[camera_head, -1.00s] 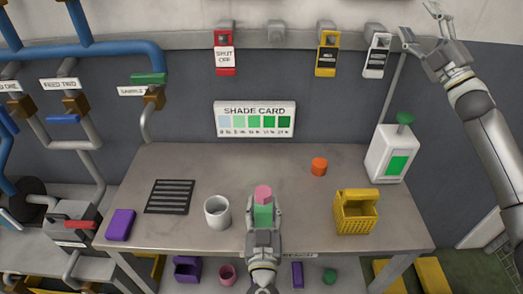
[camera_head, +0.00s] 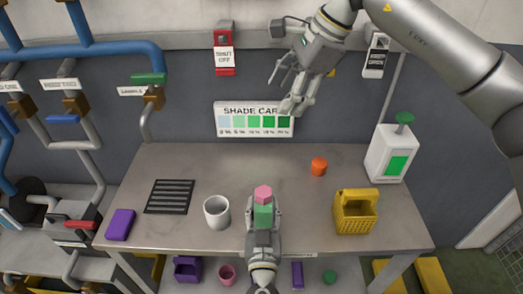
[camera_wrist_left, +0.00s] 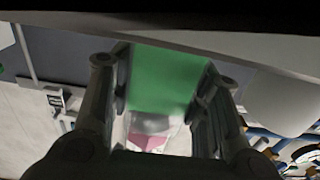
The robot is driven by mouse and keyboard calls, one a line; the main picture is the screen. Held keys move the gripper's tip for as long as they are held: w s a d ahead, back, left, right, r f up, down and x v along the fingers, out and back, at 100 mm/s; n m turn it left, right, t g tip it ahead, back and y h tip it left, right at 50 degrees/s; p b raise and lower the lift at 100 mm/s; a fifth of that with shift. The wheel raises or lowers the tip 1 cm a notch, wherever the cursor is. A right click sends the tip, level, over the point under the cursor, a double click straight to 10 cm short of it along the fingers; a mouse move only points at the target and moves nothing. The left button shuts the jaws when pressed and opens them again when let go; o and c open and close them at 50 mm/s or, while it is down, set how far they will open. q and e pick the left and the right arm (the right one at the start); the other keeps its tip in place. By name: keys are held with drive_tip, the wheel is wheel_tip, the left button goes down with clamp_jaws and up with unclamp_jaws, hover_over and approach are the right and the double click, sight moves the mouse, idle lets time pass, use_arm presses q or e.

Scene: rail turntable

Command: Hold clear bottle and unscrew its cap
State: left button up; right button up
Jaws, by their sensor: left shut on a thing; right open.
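The bottle (camera_head: 263,215) stands upright over the front middle of the table, with a green body and a pink cap (camera_head: 263,193) on top. My left gripper (camera_head: 263,224) is shut on the bottle from the front. In the left wrist view the green body (camera_wrist_left: 168,80) sits between the two fingers, with clear material and some pink below it. My right gripper (camera_head: 288,88) is open and empty, above and behind the bottle, in front of the wall and the shade card. It is well apart from the cap.
A white mug (camera_head: 217,212) stands left of the bottle. A yellow basket (camera_head: 355,213), an orange object (camera_head: 319,166) and a white dispenser (camera_head: 390,152) are to the right. A purple block (camera_head: 120,224) and a dark grille (camera_head: 170,197) lie at left. The shade card (camera_head: 254,119) hangs behind.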

sight(262, 193)
drive_tip(key=s+a+f+n+g+h, duration=0.25)
drive_tip(key=s+a+f+h, duration=0.35)
drive_tip(key=f, duration=0.5)
drive_tip(key=shift+n+t+y, duration=0.35)
drive_tip(key=shift+y, duration=0.35)
drive_tip(key=f, duration=1.1)
drive_tip(key=shift+s+d, duration=0.3)
drive_tip(key=shift+s, duration=0.1)
drive_tip(key=shift+c, duration=0.4)
drive_tip(key=c, duration=1.1)
drive_tip(key=shift+o, duration=0.2)
drive_tip(key=n, duration=0.6)
drive_tip(key=shift+s+d, duration=0.1)
drive_tip(key=n, duration=0.6)
drive_tip(key=shift+d, duration=0.2)
